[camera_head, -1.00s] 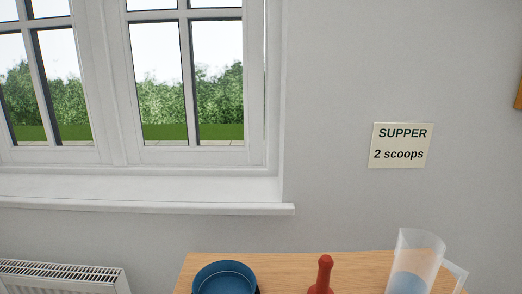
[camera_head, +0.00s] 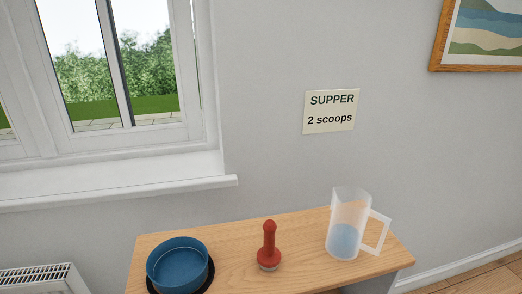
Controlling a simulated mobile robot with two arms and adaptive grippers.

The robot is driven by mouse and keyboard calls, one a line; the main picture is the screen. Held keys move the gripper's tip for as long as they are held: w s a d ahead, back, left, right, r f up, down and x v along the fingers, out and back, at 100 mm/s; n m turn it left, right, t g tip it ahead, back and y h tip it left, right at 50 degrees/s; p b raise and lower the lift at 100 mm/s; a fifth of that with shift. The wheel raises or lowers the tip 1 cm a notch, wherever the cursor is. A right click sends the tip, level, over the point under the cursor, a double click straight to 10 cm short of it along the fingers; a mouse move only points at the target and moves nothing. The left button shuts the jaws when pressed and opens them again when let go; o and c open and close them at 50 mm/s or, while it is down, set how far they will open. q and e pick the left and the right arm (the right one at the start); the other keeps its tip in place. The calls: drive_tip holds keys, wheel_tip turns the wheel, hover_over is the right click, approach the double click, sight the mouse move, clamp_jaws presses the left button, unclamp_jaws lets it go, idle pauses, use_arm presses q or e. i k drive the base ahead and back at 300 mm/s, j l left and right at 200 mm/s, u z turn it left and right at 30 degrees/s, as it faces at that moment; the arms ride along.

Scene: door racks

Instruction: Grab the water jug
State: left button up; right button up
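The water jug (camera_head: 347,222) is a clear, frosted jug with a handle on its right side and blue water in its lower part. It stands upright at the right end of a wooden tabletop (camera_head: 224,238) in the head view. Neither of my grippers shows in the head view.
A blue round bowl (camera_head: 178,266) sits on a dark base at the table's left. A red, handled object (camera_head: 268,246) stands between bowl and jug. A wall note (camera_head: 331,111) reads "SUPPER 2 scoops". A radiator (camera_head: 40,280) is at lower left. A framed picture (camera_head: 478,35) hangs at upper right.

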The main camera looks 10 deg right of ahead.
sight(351, 210)
drive_tip(key=i+l+u, duration=0.1)
drive_tip(key=l+u, duration=0.15)
drive_tip(key=l, duration=1.25)
